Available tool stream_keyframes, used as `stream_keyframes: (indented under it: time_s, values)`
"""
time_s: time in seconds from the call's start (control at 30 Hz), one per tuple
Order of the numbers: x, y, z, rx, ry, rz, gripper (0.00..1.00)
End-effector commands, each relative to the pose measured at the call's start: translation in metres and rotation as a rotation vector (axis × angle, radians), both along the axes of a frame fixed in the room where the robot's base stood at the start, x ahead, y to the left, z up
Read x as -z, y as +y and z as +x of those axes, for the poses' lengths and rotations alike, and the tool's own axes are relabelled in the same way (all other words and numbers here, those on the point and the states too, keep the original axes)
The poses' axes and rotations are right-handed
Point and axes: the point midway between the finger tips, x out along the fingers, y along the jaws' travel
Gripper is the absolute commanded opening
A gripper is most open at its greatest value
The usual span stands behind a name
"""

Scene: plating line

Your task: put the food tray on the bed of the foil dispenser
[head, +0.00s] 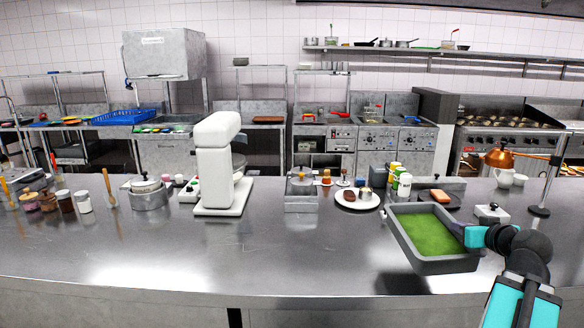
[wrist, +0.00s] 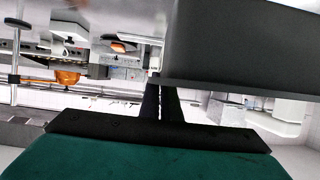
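The food tray (head: 445,265) is a dark grey rectangular pan filled with green food. It is in the right part of the head view, raised above the front of the steel counter, with a shadow below it. My gripper (head: 466,236) is at its right side, with the fingers closed on its edge. In the wrist view the tray's dark wall (wrist: 240,45) fills the upper right, and my gripper's fingers (wrist: 161,98) are close together at its edge. I cannot tell for sure which counter item is the foil dispenser; a low grey open unit (head: 301,207) stands mid-counter.
A white machine (head: 218,170) stands left of centre. A lamp stand (head: 540,211) is at right. The front counter is clear.

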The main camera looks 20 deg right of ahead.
Motion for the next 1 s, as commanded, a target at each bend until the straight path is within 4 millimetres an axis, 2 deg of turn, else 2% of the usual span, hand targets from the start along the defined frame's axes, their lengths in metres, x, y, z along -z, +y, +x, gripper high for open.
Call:
stream_keyframes:
  time_s: [0.1, 0.4, 1.0]
  values:
    - [0.004, 0.014, 0.022, -0.01, -0.002, 0.001, 0.0]
    - [0.017, 0.05, 0.069, -0.026, 0.001, 0.004, 0.0]
    - [0.037, 0.138, 0.152, -0.062, -0.001, 0.002, 0.0]
